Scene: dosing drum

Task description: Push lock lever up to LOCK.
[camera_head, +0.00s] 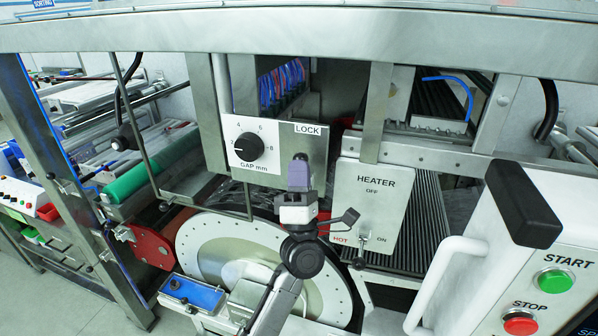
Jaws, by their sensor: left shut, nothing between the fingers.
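My left gripper (299,168) reaches up from below in front of this panel. Its purple fingers are shut and empty, pointing up, with their top a little below the LOCK label. A small dark piece shows at the top of the fingers; I cannot tell whether it is the lever or a fingertip. The lock lever is not clearly visible and is likely hidden behind the gripper. Whether they touch cannot be told. My right gripper is not in view.
The gap dial (249,147) is left of the gripper. The HEATER box (374,205) with its small switch is close on the right. A large white drum disc (205,243) is behind the arm. A green START button (555,281) and red STOP button (520,324) are at right.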

